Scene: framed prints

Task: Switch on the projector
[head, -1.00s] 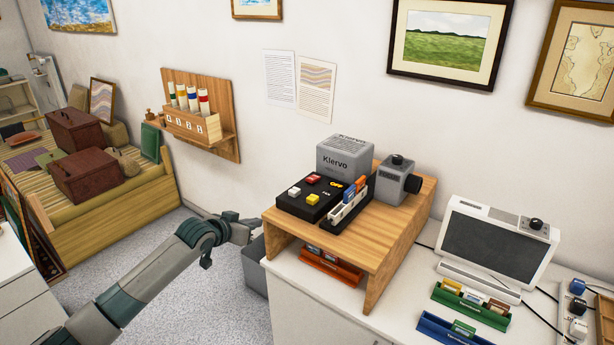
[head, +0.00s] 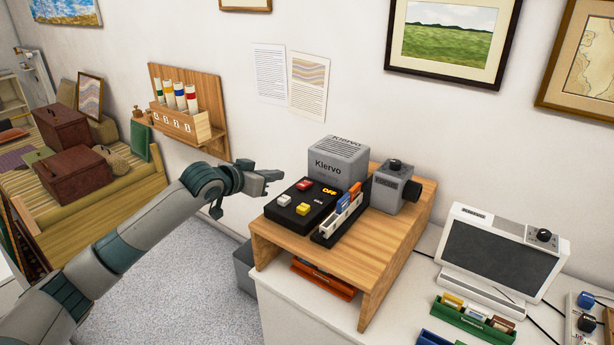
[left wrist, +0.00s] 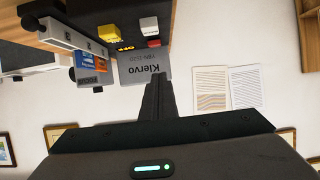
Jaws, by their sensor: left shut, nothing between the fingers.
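A grey box marked "Klervo" (head: 338,163) stands on a wooden riser (head: 375,245). A black control box (head: 290,213) lies in front of it, with a red button (head: 304,185), a yellow button (head: 303,209) and an "OFF" label (head: 329,191). A grey unit with a black knob (head: 397,187) stands to the right; I cannot tell for sure which device is the projector. My left gripper (head: 279,177) is shut and empty, in the air by the black box's far left corner. In the left wrist view its fingers (left wrist: 158,95) point toward the Klervo box (left wrist: 142,69). My right gripper is not in view.
A rack of coloured cards (head: 342,213) stands along the black box's right side. A grey screen device (head: 500,250) and a green card tray (head: 472,320) are on the white counter. A wooden wall shelf (head: 190,110) hangs behind my left arm.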

